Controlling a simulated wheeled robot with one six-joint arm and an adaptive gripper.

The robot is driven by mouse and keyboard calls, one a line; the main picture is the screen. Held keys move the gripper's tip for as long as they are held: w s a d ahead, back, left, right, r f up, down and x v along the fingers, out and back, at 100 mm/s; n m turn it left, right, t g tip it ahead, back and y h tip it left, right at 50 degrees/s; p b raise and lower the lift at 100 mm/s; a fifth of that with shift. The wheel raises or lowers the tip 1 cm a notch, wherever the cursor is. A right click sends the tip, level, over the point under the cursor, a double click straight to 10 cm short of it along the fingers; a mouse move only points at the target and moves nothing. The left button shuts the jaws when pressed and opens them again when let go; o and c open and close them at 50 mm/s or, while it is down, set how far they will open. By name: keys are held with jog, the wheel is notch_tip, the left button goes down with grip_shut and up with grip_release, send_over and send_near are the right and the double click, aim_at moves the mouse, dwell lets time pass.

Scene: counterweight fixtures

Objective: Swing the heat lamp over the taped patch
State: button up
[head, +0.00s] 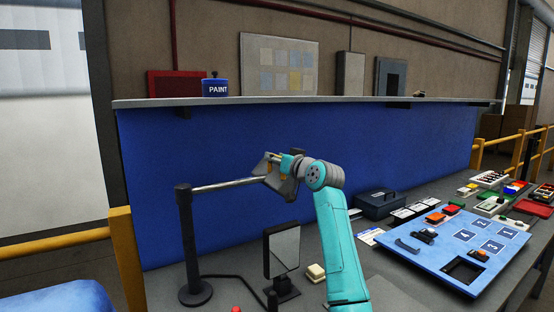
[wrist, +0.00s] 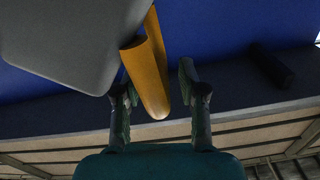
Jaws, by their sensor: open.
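The heat lamp's grey head (head: 276,180) hangs at the end of a horizontal metal arm (head: 228,185) on a dark upright post (head: 188,235). The lamp's grey panel also fills the upper left of the wrist view (wrist: 70,40). A yellow bar (wrist: 148,75), apparently the lamp's handle, sticks out beside that panel. My gripper (head: 287,163) is at the lamp head. In the wrist view my gripper (wrist: 156,88) is open, with the yellow bar between its fingers and gaps showing. I cannot make out a taped patch in either view.
A dark-framed panel on a stand (head: 282,250) and a cream block (head: 316,273) stand below the lamp. A blue numbered board (head: 455,237) and a grey box (head: 380,204) lie to the right. A shelf (head: 300,101) runs above the blue back wall (head: 400,140).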

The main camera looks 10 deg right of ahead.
grip_shut()
jog(key=shift+s, duration=0.15)
